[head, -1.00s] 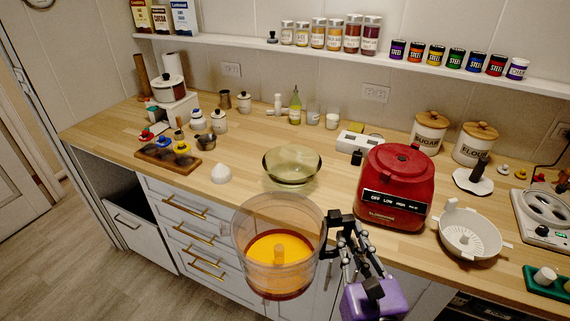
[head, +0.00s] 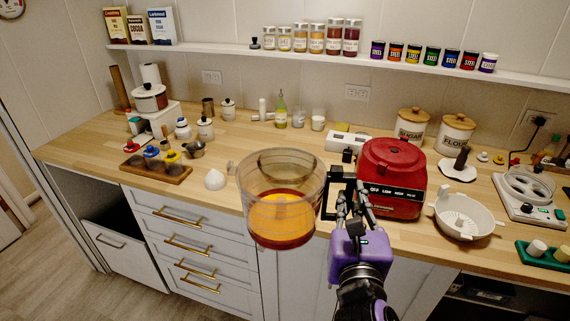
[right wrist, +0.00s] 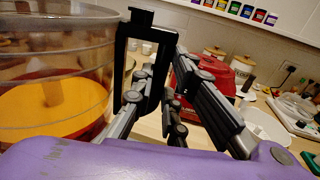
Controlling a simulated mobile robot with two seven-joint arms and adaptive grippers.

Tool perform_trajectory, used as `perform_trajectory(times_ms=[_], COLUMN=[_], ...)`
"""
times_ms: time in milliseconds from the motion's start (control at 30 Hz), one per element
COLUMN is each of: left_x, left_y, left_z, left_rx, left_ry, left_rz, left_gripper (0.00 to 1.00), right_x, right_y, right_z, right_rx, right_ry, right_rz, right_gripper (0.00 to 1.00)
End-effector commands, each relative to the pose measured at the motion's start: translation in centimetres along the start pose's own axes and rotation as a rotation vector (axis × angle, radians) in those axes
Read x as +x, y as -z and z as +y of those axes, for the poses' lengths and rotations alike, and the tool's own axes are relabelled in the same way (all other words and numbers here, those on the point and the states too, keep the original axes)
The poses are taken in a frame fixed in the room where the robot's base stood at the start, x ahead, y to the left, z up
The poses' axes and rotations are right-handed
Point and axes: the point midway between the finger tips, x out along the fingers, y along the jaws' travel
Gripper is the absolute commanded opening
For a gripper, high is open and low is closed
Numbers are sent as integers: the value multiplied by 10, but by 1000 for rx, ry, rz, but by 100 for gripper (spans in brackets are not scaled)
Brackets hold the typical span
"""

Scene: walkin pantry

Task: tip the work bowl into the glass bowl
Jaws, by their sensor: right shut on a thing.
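The work bowl (head: 283,222) is a clear round container with orange and red contents in its bottom; it stands nearly upright. My right gripper (head: 342,200) is shut on its black handle (head: 327,195) and holds it in front of the counter. The work bowl also fills the left of the right wrist view (right wrist: 55,95), with the gripper fingers (right wrist: 150,100) at its handle. The glass bowl (head: 290,160) is greenish and see-through; it stands on the counter behind the work bowl, which hides most of it. My left gripper is not in view.
A red food processor base (head: 391,175) stands right of the glass bowl. A white strainer (head: 465,217) lies farther right. A white cone-shaped thing (head: 215,180) and a wooden board with coloured knobs (head: 157,170) stand left. Bare counter (head: 232,150) lies left of the glass bowl.

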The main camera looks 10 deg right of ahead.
Motion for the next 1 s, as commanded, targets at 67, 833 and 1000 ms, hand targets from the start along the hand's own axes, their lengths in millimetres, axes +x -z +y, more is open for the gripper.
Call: perform_trajectory(times_ms=[67, 833, 1000], left_x=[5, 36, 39], left_y=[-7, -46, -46], left_z=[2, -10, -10], left_rx=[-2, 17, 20], left_ry=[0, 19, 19], left_rz=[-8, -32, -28], left_gripper=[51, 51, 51], right_x=[14, 65, 63], right_y=[-9, -46, -45], right_z=[-6, -69, -71], right_rx=[15, 6, 7], right_ry=[69, 692, 741], right_rz=[-3, -4, -7], right_gripper=[0, 0, 0])
